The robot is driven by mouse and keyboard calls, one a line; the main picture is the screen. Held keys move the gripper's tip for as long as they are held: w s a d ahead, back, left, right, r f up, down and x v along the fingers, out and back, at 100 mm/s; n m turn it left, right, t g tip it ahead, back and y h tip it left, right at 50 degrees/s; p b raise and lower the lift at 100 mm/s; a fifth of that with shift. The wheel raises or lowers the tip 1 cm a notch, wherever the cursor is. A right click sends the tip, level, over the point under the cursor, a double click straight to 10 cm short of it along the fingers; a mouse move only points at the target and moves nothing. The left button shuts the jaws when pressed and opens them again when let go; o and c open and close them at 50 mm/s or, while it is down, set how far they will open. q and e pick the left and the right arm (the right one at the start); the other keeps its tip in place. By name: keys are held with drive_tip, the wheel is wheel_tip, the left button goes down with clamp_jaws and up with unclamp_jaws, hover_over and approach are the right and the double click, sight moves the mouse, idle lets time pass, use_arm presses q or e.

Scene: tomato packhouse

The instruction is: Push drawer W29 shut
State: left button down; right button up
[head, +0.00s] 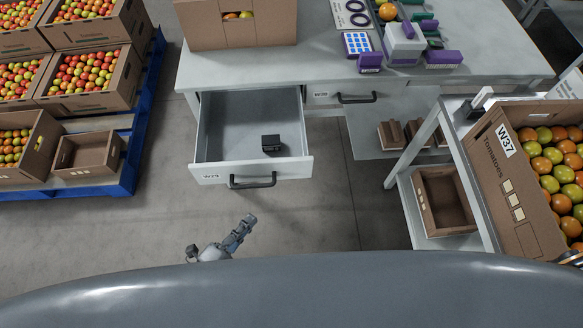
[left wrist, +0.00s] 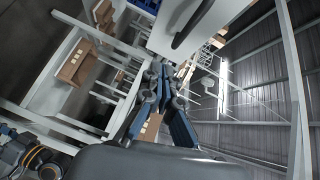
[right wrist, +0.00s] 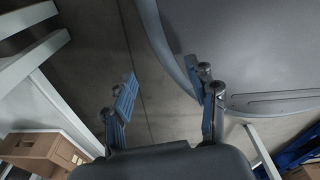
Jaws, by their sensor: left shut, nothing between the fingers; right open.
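Drawer W29 (head: 252,168) is pulled well out of the left side of the white bench; its label is small and hard to read. A dark bar handle (head: 252,182) is on its front, and a small black object (head: 271,143) lies inside. My left gripper (head: 248,219) is shut and empty, in front of the drawer and apart from its handle in the head view. In the left wrist view its fingers (left wrist: 165,72) point toward a white panel with a dark handle (left wrist: 193,24). My right gripper (right wrist: 160,73) is open and empty above the floor, away from the drawer.
A closed drawer (head: 322,95) with a handle is to the right. A carton (head: 240,32) and label tools stand on the bench top (head: 320,65). Tomato crates on a blue pallet (head: 128,180) are left; a rack with crate W37 (head: 505,190) is right. Floor before the drawer is clear.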

use_arm(q)
wheel_tip(320, 180, up, 4)
drive_tip(key=d+m+h, duration=0.2)
drive_tip(key=d+m, duration=0.1)
approach(293, 164)
drive_tip(key=x, duration=0.5)
drive_tip(key=shift+d+f+b, duration=0.15)
drive_tip(key=shift+d+b, duration=0.25)
drive_tip(key=shift+w, duration=0.3)
use_arm(e)
drive_tip(key=shift+s+f, duration=0.2)
drive_tip(key=shift+f, duration=0.4)
drive_tip(key=shift+d, duration=0.2)
use_arm(q)
drive_tip(key=shift+w, duration=0.15)
